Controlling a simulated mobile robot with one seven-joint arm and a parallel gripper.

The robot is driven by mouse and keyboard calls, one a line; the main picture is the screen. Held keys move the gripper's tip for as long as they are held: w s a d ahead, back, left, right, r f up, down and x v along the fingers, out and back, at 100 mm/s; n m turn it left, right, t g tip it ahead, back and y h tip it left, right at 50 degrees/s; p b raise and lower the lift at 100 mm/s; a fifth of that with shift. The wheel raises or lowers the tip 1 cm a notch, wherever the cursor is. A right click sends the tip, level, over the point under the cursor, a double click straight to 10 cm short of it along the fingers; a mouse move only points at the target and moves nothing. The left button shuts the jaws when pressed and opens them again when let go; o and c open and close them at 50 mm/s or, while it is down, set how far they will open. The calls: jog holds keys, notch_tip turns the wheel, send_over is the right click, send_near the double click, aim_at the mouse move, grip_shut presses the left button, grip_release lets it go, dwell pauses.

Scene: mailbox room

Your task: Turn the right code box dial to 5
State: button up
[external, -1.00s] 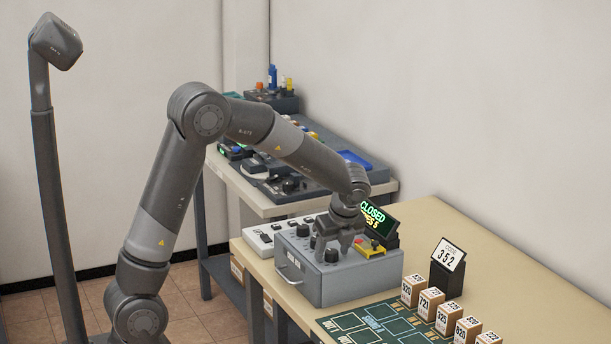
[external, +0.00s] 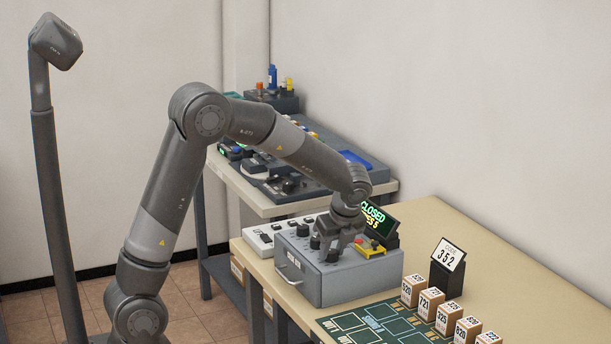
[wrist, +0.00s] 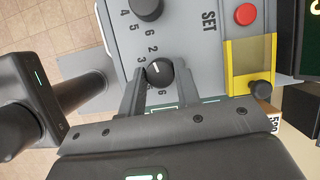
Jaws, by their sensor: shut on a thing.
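The grey code box (external: 350,289) stands on the table with several black dials on top. Its right dial (wrist: 160,72) sits between my two fingers in the wrist view. Numbers ring this dial, with 2 and 3 readable at its upper left; others are partly covered. A small white mark on the dial points to the upper left, and I cannot tell the exact number it meets. My gripper (wrist: 159,77) is shut on this dial. In the external view my gripper (external: 337,247) is down at the box top and partly covers the dial.
Another dial (wrist: 147,8) is beside it. A red button (wrist: 245,14), the word SET and a yellow panel (wrist: 250,62) lie to the right. A sign (external: 374,216) reading CLOSED stands behind the box. Numbered blocks (external: 430,300) and a green mat (external: 375,326) are at the right.

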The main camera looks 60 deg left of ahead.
jog(key=n, duration=0.2)
jog(key=n+g, duration=0.1)
jog(key=n, duration=0.1)
jog(key=n+g, duration=0.1)
jog(key=n, duration=0.1)
jog(key=shift+w+h, duration=0.25)
jog(key=shift+h, duration=0.15)
jog(key=n, duration=0.3)
jog(key=n+g+h, duration=0.1)
jog(key=n, duration=0.1)
jog(key=shift+a+n+g, duration=0.15)
jog(key=shift+n+g, duration=0.15)
jog(key=shift+n, duration=0.1)
jog(key=n+h, duration=0.1)
jog(key=n, duration=0.1)
jog(key=n+h, duration=0.1)
jog(key=n, duration=0.2)
jog(key=shift+w+a+g, duration=0.1)
jog(key=shift+a+g, duration=0.05)
jog(key=shift+g, duration=0.15)
jog(key=n+h, duration=0.1)
jog(key=n, duration=0.2)
jog(key=n+h, duration=0.1)
jog(key=n, duration=0.2)
jog(key=shift+a+h, duration=0.15)
jog(key=shift+h, duration=0.15)
jog(key=shift+n, duration=0.4)
jog(key=o, duration=1)
jog(key=shift+r, duration=0.1)
